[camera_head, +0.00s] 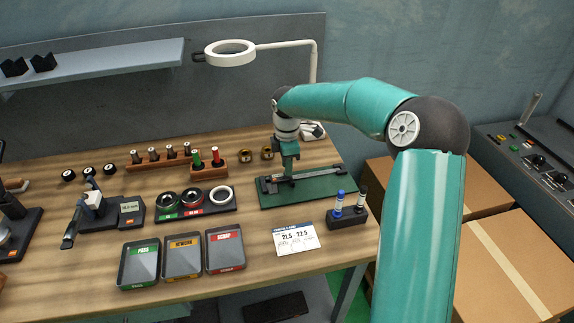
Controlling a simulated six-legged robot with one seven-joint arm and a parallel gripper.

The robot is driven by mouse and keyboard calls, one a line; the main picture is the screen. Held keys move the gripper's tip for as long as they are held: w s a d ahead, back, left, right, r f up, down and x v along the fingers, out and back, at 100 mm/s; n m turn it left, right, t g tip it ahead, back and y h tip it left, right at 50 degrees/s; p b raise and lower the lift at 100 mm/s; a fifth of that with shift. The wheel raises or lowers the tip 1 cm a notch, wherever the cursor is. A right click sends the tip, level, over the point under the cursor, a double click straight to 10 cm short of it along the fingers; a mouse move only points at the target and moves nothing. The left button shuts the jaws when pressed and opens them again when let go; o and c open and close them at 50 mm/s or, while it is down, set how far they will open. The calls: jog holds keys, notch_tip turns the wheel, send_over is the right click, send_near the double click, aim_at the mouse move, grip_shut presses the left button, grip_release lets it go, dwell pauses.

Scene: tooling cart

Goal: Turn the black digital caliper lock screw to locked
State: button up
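A long, thin caliper (312,177) with a dark part at its left lies on a green mat (318,193) on the workbench. I take it for the black digital caliper. Its lock screw is too small to make out, and my gripper hides part of the caliper. My gripper (287,176) points down over the left half of the caliper, at or just above it. I cannot tell whether it touches. Its fingers are too small and dark to show their gap.
A holder with two markers (347,212) stands right of the mat's front edge, near a white card (296,239). Three trays (225,268), a ring-gauge stand (195,215) and a display device (130,213) stand left. A magnifier lamp (230,54) rises behind. Bare wood shows between them.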

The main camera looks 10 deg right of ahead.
jog(key=shift+f, duration=0.4)
grip_shut()
